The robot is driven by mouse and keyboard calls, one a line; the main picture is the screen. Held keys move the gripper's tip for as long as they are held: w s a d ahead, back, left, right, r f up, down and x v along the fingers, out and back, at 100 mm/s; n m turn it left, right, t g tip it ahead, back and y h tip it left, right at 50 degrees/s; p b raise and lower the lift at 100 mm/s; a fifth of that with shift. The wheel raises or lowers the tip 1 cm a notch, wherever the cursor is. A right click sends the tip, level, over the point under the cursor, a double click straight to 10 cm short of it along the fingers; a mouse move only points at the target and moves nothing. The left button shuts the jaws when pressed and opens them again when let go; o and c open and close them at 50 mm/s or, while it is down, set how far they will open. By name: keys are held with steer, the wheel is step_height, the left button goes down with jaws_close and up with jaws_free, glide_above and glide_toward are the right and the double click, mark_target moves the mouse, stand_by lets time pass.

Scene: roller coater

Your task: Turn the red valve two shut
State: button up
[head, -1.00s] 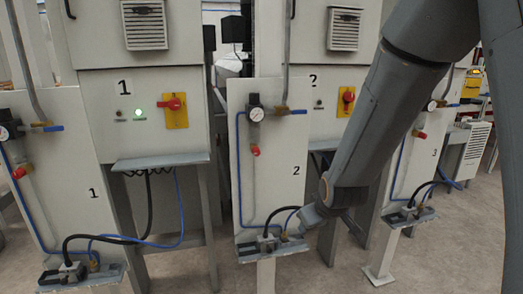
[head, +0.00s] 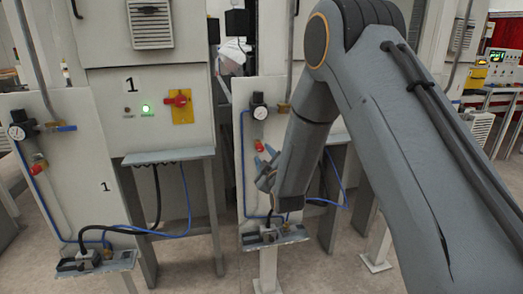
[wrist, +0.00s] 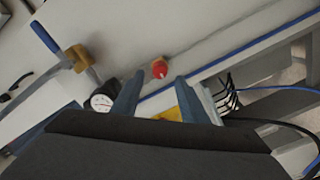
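The red valve (head: 259,146) of station two is a small red knob low on the pipe under the gauge, on the white panel (head: 250,185). In the wrist view the red knob (wrist: 159,69) shows between and just past the fingertips, with no clear contact. My gripper (head: 264,157) is beside the knob in the head view, just below and to its right. In the wrist view my gripper (wrist: 158,80) has its two fingers spread apart with nothing held. My arm hides the right part of panel two, including its number and blue lever.
A pressure gauge (head: 260,113) sits above the knob; it also shows near the left finger in the wrist view (wrist: 102,101). A brass valve with a blue lever (wrist: 45,38) is at upper left there. A blue hose (head: 242,165) runs down the panel. Station one's red knob (head: 37,168) is left.

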mark_target(261, 150)
steer(key=shift+p+x, duration=0.4)
steer(key=shift+x, duration=1.55)
jaws_close()
